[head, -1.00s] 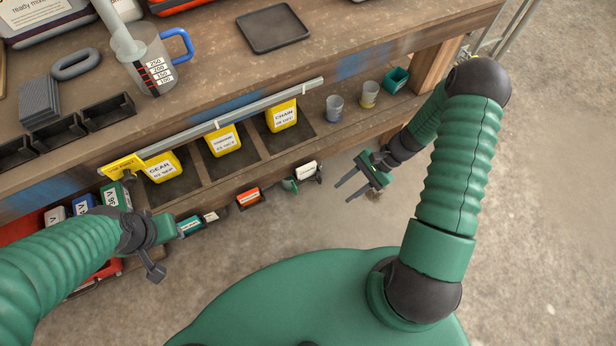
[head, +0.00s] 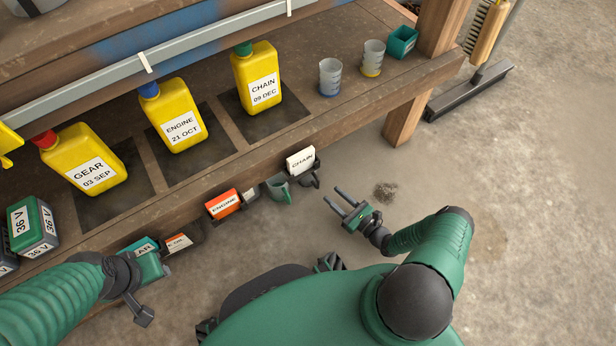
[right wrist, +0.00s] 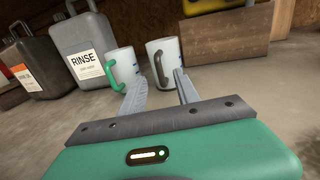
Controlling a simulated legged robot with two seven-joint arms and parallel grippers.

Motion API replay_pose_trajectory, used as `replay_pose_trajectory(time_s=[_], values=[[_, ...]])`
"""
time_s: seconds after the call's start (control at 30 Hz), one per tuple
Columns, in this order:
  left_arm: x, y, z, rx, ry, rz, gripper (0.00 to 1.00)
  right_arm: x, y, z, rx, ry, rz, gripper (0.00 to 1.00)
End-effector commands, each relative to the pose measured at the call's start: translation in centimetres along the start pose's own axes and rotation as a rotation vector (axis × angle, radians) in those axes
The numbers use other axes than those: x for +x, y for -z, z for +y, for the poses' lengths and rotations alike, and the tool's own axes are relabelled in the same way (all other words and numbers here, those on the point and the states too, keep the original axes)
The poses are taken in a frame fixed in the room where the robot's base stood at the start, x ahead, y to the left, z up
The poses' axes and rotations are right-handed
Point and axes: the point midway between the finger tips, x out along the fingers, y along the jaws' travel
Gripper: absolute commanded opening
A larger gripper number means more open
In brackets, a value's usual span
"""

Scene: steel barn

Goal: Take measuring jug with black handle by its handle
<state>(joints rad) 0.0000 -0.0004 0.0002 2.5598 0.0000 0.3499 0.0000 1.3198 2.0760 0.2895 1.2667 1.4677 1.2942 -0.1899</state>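The measuring jug with black handle (right wrist: 163,58) stands upright in the right wrist view, its dark handle towards me. In the head view only its dark handle (head: 313,180) shows clearly, at the lower shelf's edge below a CHAIN label; the rest is mostly hidden. A similar jug with a green handle (right wrist: 123,68) stands just left of it, also visible in the head view (head: 279,188). My right gripper (head: 332,194) is open and empty, its fingers pointing towards the black handle, apparently short of it. My left gripper (head: 146,290) is at lower left; its fingers are unclear.
A grey RINSE canister (right wrist: 83,53) stands left of the jugs, and a wooden block (right wrist: 228,45) is behind right. Above, the shelf (head: 345,122) holds yellow bottles (head: 178,115) and small cups (head: 331,78).

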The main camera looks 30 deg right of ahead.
Motion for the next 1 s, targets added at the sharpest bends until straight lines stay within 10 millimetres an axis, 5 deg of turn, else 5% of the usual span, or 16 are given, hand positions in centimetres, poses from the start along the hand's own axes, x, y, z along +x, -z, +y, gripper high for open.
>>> replay_pose_trajectory(time_s=[0.5, 0.77, 1.0], values=[[5.5, -1.3, 0.0, 0.0, 0.0, -0.001, 0.36, 7.9, 0.9, 0.1, -0.001, -0.005, 0.001, 0.38], [5.3, -1.2, 0.0, 0.0, 0.0, 0.0, 0.36, 8.3, 0.5, 0.1, 0.0, -0.003, 0.002, 0.38], [5.2, -1.2, 0.0, 0.0, 0.0, 0.0, 0.36, 8.3, 0.5, 0.1, 0.0, -0.003, 0.002, 0.07]])
